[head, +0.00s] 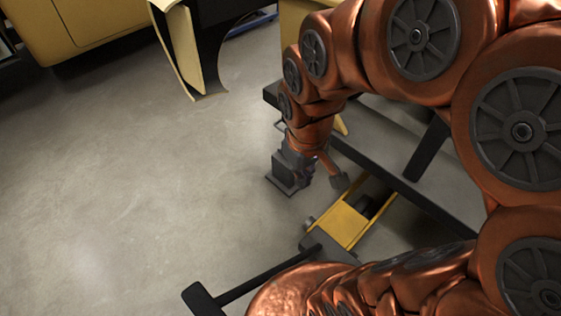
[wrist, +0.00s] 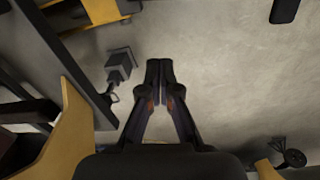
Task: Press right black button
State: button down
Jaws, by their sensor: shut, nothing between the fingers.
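My gripper (wrist: 160,68) is shut and empty in the wrist view, its two dark fingers together over bare grey floor. In the head view the dark end of my copper arm (head: 290,172) hangs low over the floor beside a black frame; the fingers cannot be told apart there. I cannot make out a black button for certain in either view. A small dark block (wrist: 120,60) shows left of the fingertips in the wrist view, apart from them.
A black frame bar (wrist: 68,60) runs along the left of the wrist view. A yellow bracket (head: 345,222) lies by the frame (head: 395,168) in the head view. A yellow body (head: 85,25) stands at the upper left. The floor (head: 120,170) on the left is clear.

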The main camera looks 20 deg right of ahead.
jog(key=w+d+f+n+t+b, duration=0.25)
jog(key=w+f+b, duration=0.35)
jog(key=w+f, duration=0.6)
jog(key=w+d+f+n+t+y+b, duration=0.1)
jog(key=w+f+n+t+b, duration=0.4)
jog(key=w+f, duration=0.7)
jog(key=w+d+f+n+t+b, duration=0.2)
jog(key=w+f+b, duration=0.55)
jog(key=w, duration=0.85)
jog(key=w+d+f+n+t+y+b, duration=0.1)
jog(key=w+d+f+n+t+b, duration=0.2)
jog(key=f, duration=0.6)
jog(key=w+d+f+n+t+b, duration=0.1)
jog(key=w+d+f+b, duration=0.3)
jog(key=f, duration=0.5)
jog(key=s+d+f+n+t+b, duration=0.1)
jog(key=f+n+t+b, duration=0.1)
jog(key=f+b, duration=0.2)
jog(key=s+d+f+n+t+b, duration=0.1)
jog(key=f+b, duration=0.3)
jog(key=f, duration=0.7)
jog(key=shift+s+d+f+n+t+y, duration=0.25)
jog(key=shift+s+d+n+t+y, duration=0.2)
jog(key=shift+d, duration=0.25)
jog(key=shift+w, duration=0.1)
